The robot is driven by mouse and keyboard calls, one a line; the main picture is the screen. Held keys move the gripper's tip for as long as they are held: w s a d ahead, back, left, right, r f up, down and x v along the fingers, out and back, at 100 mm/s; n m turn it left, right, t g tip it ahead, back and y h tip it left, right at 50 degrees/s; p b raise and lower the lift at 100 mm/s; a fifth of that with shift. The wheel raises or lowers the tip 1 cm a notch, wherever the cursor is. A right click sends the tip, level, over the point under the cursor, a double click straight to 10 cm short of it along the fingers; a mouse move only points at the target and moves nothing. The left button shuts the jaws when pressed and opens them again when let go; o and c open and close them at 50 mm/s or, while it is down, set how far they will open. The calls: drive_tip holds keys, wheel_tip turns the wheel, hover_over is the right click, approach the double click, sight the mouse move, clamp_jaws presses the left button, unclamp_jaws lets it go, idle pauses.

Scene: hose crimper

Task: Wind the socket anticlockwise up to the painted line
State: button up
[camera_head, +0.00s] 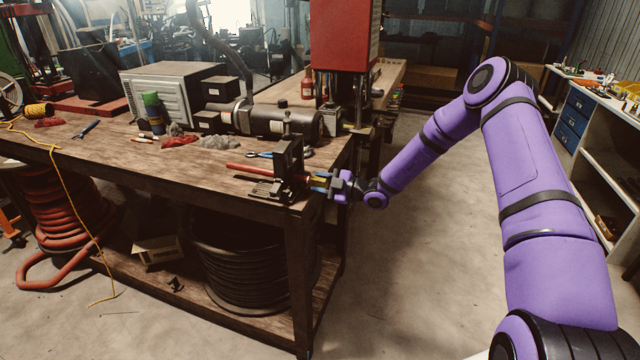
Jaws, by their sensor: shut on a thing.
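A red hose (250,170) lies across the front right corner of the wooden workbench (190,185) and runs into a dark vise-like clamp (289,160). My gripper (322,182) is at the right side of the clamp, just past the bench's edge. It is shut on a small brass-yellow piece at the hose's end, which seems to be the socket (317,181). The fingers partly cover the socket. The painted line is too small to make out, and I cannot tell how far the socket is turned.
A motor-like cylinder (275,120) and a grey box unit (165,90) stand farther back on the bench. A red press (343,45) rises behind. A blue-drawer shelf (575,118) stands at the right. The floor (430,240) between is clear.

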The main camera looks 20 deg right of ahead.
drive_tip(key=shift+n, duration=0.4)
